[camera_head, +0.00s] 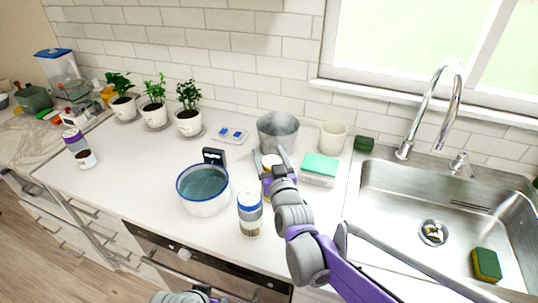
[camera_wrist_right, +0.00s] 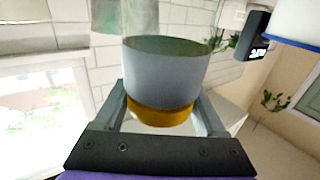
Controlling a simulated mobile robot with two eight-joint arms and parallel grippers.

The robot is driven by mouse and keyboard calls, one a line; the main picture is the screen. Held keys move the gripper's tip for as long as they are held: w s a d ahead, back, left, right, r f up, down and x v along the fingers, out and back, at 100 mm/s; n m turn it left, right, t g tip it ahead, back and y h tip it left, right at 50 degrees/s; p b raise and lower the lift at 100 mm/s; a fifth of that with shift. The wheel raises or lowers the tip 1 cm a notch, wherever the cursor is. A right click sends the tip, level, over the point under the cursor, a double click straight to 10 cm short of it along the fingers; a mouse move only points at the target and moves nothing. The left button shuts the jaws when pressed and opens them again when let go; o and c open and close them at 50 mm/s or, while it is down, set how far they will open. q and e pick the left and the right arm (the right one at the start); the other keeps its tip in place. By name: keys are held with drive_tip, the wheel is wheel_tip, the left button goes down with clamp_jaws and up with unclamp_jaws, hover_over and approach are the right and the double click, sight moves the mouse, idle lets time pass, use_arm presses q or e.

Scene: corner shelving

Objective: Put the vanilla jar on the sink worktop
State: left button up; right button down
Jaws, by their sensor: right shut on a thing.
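In the right wrist view the jar (camera_wrist_right: 165,75) appears upside down between the two fingers (camera_wrist_right: 163,112). Its label cannot be read. In the head view the gripper hides part of it, and I cannot tell whether it touches the counter. The sink worktop (camera_head: 351,205) is the pale surface by the steel sink (camera_head: 440,215), to the right of the gripper. My left gripper's fingers are not visible.
A blue-rimmed pot (camera_head: 203,205) and a blue-lidded jar (camera_head: 250,222) stand left and in front of the gripper. A metal bucket (camera_head: 278,130), a cream cup (camera_head: 333,136) and sponges on a block (camera_head: 320,168) stand behind and right. A green sponge (camera_head: 487,265) lies at the sink.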

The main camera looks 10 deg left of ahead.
drive_tip(key=shift+f, duration=0.1)
drive_tip(key=shift+c, duration=1.1)
unclamp_jaws()
drive_tip(key=shift+r, duration=0.2)
drive_tip(key=v, duration=1.2)
drive_tip(key=shift+f, duration=0.1)
